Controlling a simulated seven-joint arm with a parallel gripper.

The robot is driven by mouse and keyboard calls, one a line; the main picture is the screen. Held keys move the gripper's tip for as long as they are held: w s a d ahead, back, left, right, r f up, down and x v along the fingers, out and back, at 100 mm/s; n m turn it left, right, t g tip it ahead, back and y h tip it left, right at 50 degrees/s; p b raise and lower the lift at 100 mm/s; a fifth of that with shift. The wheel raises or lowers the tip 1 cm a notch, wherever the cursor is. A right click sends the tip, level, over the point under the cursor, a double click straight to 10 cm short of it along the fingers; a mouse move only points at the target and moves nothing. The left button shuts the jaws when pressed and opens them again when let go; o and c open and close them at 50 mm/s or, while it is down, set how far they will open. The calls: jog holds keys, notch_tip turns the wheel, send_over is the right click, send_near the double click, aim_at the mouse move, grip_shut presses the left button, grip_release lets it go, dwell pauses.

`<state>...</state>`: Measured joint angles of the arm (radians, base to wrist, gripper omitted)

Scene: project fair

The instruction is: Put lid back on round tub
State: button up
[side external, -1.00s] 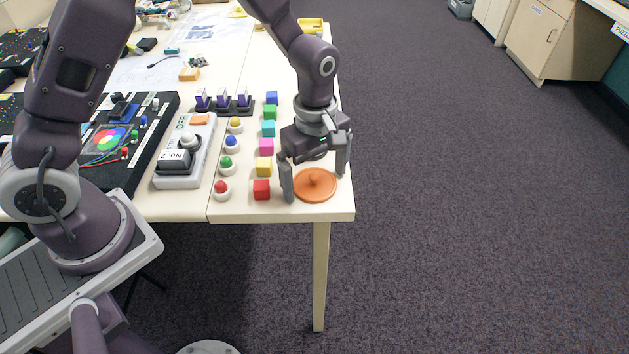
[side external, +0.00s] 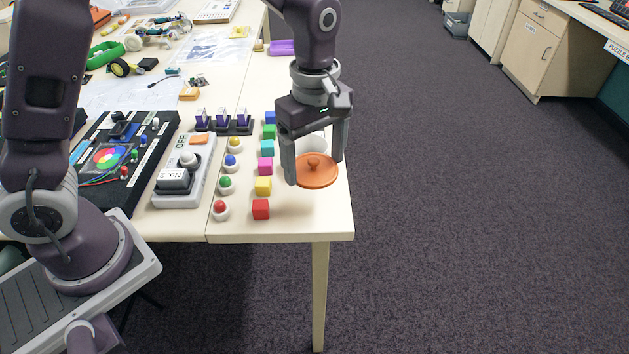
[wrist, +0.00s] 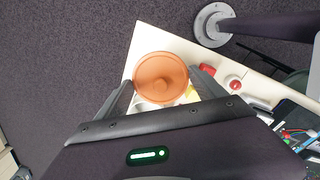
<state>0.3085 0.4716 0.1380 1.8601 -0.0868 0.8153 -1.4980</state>
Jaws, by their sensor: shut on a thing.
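In the wrist view the lid (wrist: 158,80) shows between the two fingers (wrist: 160,86). A white round thing, likely the tub (side external: 313,141), is just behind the lid, partly hidden by it and the gripper. In the wrist view a small part of something white (wrist: 143,107) shows under the lid's edge.
Coloured cubes (side external: 263,186) stand in a row left of the lid, with round push buttons (side external: 225,185) beside them. A grey switch box (side external: 185,172) is further left. Purple pieces on a dark stand (side external: 223,119) are behind. The table's front right corner (side external: 325,222) is bare.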

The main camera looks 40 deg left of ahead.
jog(key=w+a+r+m, duration=0.1)
jog(key=w+a+r, duration=0.3)
jog(key=w+a, duration=0.35)
jog(key=shift+s+a+f, duration=0.1)
jog(key=shift+s+f, duration=0.05)
jog(key=shift+f, duration=1.35)
jog(key=shift+s+a+f, duration=0.1)
jog(key=shift+f, duration=1.4)
jog(key=shift+f, duration=0.15)
jog(key=o, duration=1.3)
jog(key=shift+c, duration=0.2)
